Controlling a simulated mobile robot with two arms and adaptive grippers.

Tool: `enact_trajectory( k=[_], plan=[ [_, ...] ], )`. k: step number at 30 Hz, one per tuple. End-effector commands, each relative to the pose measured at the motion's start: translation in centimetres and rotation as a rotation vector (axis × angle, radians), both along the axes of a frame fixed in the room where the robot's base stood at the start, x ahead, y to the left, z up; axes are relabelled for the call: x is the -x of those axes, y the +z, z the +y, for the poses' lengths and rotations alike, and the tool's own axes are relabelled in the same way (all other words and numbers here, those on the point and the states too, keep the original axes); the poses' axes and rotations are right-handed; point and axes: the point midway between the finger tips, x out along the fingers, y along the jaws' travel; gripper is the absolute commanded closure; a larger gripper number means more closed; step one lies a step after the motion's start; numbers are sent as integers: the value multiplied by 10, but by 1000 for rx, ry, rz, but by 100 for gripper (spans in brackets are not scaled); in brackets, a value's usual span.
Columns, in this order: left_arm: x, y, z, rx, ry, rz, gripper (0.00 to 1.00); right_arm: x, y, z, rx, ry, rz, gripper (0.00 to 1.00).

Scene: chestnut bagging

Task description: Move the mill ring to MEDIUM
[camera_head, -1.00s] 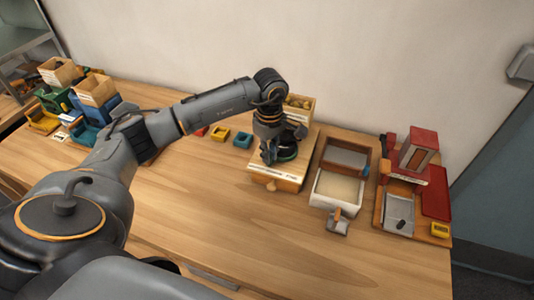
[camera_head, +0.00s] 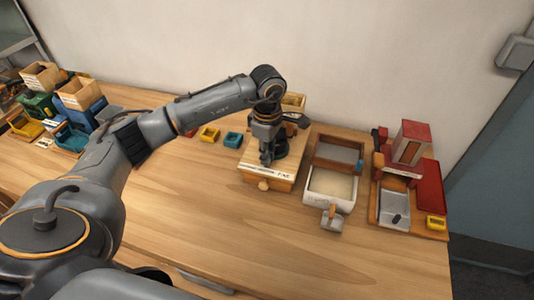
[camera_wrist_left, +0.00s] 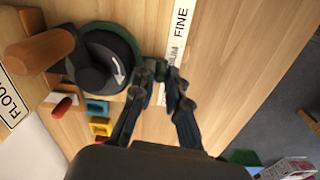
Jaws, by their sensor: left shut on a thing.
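The mill is a pale wooden box (camera_head: 266,173) with a dark top and a strip of setting words on its front edge. In the left wrist view, its green ring (camera_wrist_left: 118,30) runs around a dark hub (camera_wrist_left: 97,65) with a white curved arrow. My left gripper (camera_head: 266,157) is at the mill's top. In the wrist view, its fingers (camera_wrist_left: 161,78) are shut on the ring's small green tab. The tab is beside the word MEDIUM on the white label strip (camera_wrist_left: 181,35), which the fingers partly hide; FINE reads clearly. My right gripper is not in view.
A tray with a pale-filled box (camera_head: 332,188) stands right of the mill, then a red machine (camera_head: 410,145) on a wooden base. Bins stand far left. The front table is clear.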

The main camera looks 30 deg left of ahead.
Motion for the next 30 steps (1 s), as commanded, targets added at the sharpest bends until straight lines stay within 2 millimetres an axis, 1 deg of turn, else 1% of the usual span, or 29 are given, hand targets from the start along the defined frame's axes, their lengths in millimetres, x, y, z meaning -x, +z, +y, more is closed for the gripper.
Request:
enact_trajectory(
  k=[2,3,4,12,16,20,27,30],
  plan=[
    [-1,1,0,0,0,-3,100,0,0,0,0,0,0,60],
    [-1,1,0,0,0,-3,80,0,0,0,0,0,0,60],
    [-1,1,0,0,0,-3,76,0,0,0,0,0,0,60],
    [0,1,0,0,0,-2,76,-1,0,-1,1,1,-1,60],
    [-1,8,0,0,-1,-4,76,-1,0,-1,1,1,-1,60],
    [-1,29,0,0,0,-7,76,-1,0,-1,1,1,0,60],
    [-1,81,0,0,-1,-8,76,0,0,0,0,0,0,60],
    [-1,98,0,1,-1,-6,76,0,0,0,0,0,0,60]
  ],
)
